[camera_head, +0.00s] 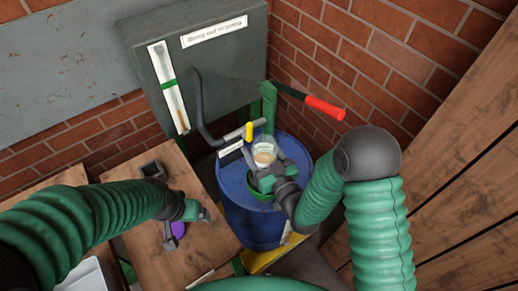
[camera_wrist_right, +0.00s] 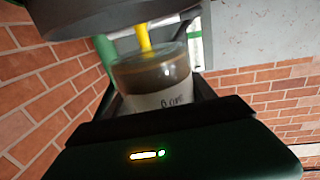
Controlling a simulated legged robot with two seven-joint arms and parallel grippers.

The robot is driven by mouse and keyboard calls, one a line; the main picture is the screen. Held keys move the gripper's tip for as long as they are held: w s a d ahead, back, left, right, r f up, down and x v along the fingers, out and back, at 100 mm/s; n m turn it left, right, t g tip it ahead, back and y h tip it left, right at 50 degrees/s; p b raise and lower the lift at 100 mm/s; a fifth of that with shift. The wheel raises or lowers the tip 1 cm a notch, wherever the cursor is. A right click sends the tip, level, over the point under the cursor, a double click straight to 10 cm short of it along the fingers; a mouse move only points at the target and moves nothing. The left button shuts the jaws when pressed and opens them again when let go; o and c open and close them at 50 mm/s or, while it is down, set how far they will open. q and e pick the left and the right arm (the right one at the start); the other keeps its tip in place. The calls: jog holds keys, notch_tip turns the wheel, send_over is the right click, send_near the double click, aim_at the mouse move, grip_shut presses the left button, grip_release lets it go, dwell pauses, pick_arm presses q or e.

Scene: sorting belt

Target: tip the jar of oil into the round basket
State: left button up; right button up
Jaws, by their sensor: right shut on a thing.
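The jar of oil (camera_head: 264,153) is a clear jar with a pale label, held over the top of a blue barrel (camera_head: 252,222). My right gripper (camera_head: 268,172) is shut on it. In the right wrist view the jar (camera_wrist_right: 155,85) sits between the fingers, with brown contents above a white label.
A yellow-tipped spout (camera_head: 249,131) stands close behind the jar, also above it in the wrist view (camera_wrist_right: 142,35). A red-handled lever (camera_head: 325,108) reaches out to the right. A grey cabinet (camera_head: 215,70) and brick walls close off the back.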

aim_at(253, 153)
jog(key=shift+a+r+m+p, duration=0.1)
jog(key=shift+r+m+p, duration=0.1)
jog(key=shift+m+p, duration=0.1)
jog(key=m+p, duration=0.1)
jog(key=s+r+m+p, duration=0.1)
jog(key=m, duration=0.1)
jog(key=s+r+m+p, duration=0.1)
jog(key=shift+s+a+m, duration=0.15)
jog(key=shift+a+m, duration=0.15)
jog(key=shift+a, duration=0.05)
jog(key=shift+s+a+f+m, duration=0.2)
jog(key=shift+a+m, duration=0.2)
jog(key=shift+m, duration=0.7)
pick_arm(q)
jog(key=v, duration=0.5)
jog(key=shift+w+d+p, duration=0.25)
jog(key=shift+d+p, duration=0.1)
pick_arm(e)
jog(key=a+m, duration=0.1)
jog(key=m, duration=0.4)
jog(key=a+m, duration=0.1)
jog(key=m, duration=0.4)
jog(key=a+m, duration=0.1)
jog(key=m, duration=0.4)
jog(key=shift+s+a+f, duration=0.1)
jog(key=shift+s+f, duration=0.2)
jog(key=shift+s, duration=0.1)
